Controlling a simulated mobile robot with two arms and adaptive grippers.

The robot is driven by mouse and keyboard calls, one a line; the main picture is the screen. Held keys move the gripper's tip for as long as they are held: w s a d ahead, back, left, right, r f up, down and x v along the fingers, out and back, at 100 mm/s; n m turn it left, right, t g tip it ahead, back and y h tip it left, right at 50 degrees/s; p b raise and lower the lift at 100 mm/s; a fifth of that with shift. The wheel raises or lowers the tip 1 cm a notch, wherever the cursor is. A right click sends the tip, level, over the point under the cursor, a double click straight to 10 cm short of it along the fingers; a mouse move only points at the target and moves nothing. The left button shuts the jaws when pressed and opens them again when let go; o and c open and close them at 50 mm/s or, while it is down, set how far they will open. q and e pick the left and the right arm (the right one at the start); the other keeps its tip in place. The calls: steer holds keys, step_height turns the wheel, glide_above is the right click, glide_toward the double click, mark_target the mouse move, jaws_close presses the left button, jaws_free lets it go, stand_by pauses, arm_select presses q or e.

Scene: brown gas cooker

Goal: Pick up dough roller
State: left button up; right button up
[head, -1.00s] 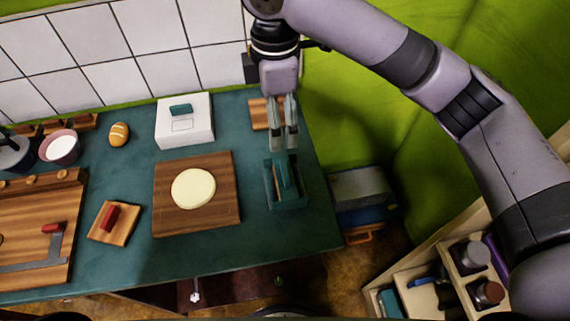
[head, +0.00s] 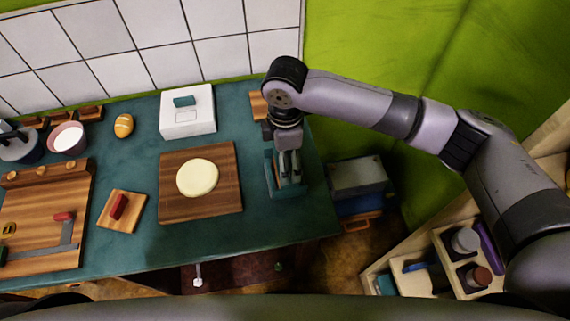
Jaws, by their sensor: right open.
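What looks like the dough roller is a teal rod in a teal holder (head: 290,191) near the counter's right end. My right gripper (head: 289,178) points down over this holder, with its fingers at or just inside it. The gripper is open. The gripper hides most of the rod, and I cannot tell whether the fingers touch it. My left gripper is not in view.
A wooden board (head: 225,203) with a round of dough (head: 197,178) lies left of the holder. A white box (head: 187,122) stands behind the board. A small board (head: 135,217) with a red item lies further left. Green wall rises beyond the counter's right edge.

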steer(key=shift+f, duration=0.55)
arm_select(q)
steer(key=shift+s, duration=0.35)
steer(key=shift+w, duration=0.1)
arm_select(e)
steer(key=shift+c, duration=0.6)
steer(key=c, duration=0.4)
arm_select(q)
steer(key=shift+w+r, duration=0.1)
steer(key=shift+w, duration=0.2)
arm_select(e)
steer(key=c, duration=0.9)
steer(key=shift+r, duration=0.1)
arm_select(q)
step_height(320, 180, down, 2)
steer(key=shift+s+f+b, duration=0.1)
steer(key=shift+b, duration=0.95)
arm_select(e)
step_height(320, 180, up, 20)
